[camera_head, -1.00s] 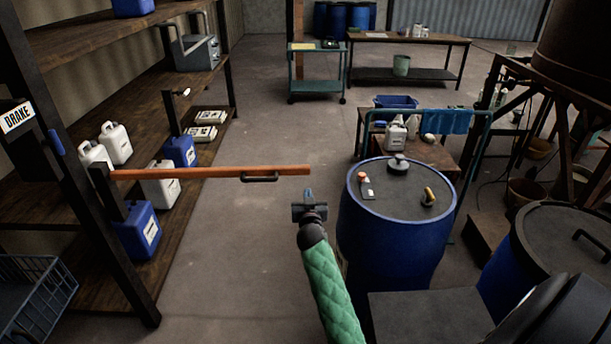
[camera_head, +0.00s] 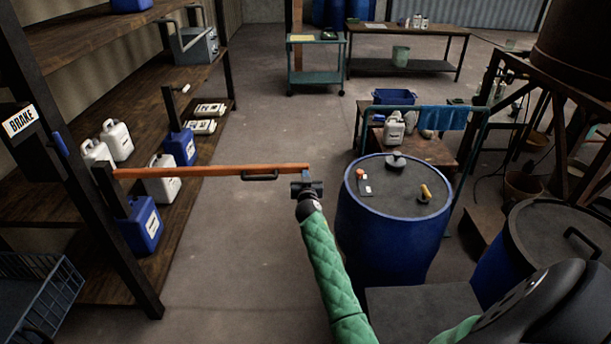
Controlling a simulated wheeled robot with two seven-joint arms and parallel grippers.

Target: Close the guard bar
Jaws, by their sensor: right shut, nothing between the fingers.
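The guard bar (camera_head: 215,171) is a long orange bar. It is hinged at a dark post by the shelf on the left and reaches out level across the aisle. A black handle (camera_head: 260,177) hangs under it, right of its middle. My right gripper (camera_head: 306,175), on the green-sleeved arm, is shut and empty. Its tip is at the bar's free right end, right of the handle. I cannot tell whether it touches the bar. My left gripper is not in view.
A blue drum (camera_head: 388,245) stands just right of my right gripper. A shelf (camera_head: 170,215) with canisters lines the left side. A green trolley (camera_head: 316,77) and a table (camera_head: 410,67) stand at the back. The aisle floor between is clear.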

